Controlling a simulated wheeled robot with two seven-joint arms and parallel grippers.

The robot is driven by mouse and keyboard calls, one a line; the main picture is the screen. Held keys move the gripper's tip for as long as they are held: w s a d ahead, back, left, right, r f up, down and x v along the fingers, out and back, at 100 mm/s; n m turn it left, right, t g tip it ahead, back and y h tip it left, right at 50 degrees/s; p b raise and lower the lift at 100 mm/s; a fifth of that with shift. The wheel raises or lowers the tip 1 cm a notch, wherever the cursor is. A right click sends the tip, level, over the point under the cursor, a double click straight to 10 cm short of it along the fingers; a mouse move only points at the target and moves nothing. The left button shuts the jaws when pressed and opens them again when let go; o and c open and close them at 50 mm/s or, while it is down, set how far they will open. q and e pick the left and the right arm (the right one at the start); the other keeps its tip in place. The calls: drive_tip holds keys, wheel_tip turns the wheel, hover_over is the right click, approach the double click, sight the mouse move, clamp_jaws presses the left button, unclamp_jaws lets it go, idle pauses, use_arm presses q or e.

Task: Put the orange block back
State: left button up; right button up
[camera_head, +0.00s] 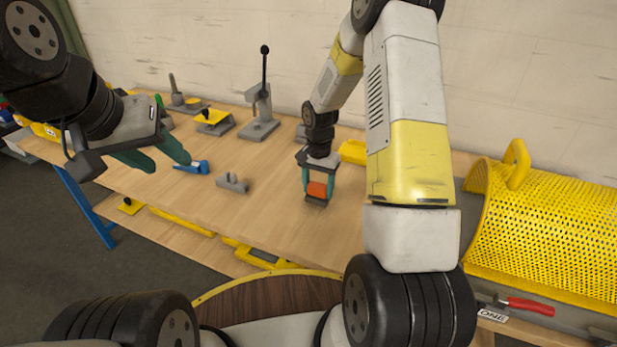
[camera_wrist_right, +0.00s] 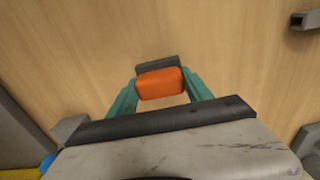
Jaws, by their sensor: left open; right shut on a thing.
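The orange block (camera_head: 317,189) is between the teal fingers of my right gripper (camera_head: 318,184), which is shut on it over the middle of the wooden table. In the right wrist view the orange block (camera_wrist_right: 160,83) sits between both fingertips, with a dark grey piece (camera_wrist_right: 157,63) just beyond it. Whether that piece is joined to the block or holds it, I cannot tell. My left gripper (camera_head: 162,164) is open at the table's left part, near a blue clamp-like part (camera_head: 191,167).
A small grey bracket (camera_head: 232,182) lies between the grippers. A lever press (camera_head: 260,115) and a yellow-topped fixture (camera_head: 214,121) stand at the back. A yellow perforated guard (camera_head: 550,235) and red-handled pliers (camera_head: 530,306) are at the right.

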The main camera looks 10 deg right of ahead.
sight(318, 185)
drive_tip(key=shift+f, duration=1.25)
drive_tip(key=shift+f, duration=0.15)
drive_tip(key=o, duration=1.3)
wheel_tip(318, 185, up, 12)
drive_tip(key=shift+r, duration=0.15)
drive_tip(key=s+r+n+t, duration=0.2)
drive_tip(key=s+r, duration=0.5)
drive_tip(key=s, duration=0.1)
drive_tip(key=s+a+r+n+t+y, duration=0.1)
drive_tip(key=s+r+n+t, duration=0.1)
drive_tip(key=s+r, duration=0.5)
drive_tip(key=s+a+r+n+t+y, duration=0.1)
drive_tip(key=s+r+n+t, duration=0.1)
drive_tip(key=s+r, duration=0.5)
drive_tip(key=shift+s+a+r+n, duration=0.1)
drive_tip(key=shift+s+r+n, duration=0.1)
drive_tip(key=shift+s+n, duration=0.3)
drive_tip(key=shift+s+a+r+n, duration=0.1)
drive_tip(key=shift+s+r+n, duration=0.1)
drive_tip(key=shift+s, duration=0.45)
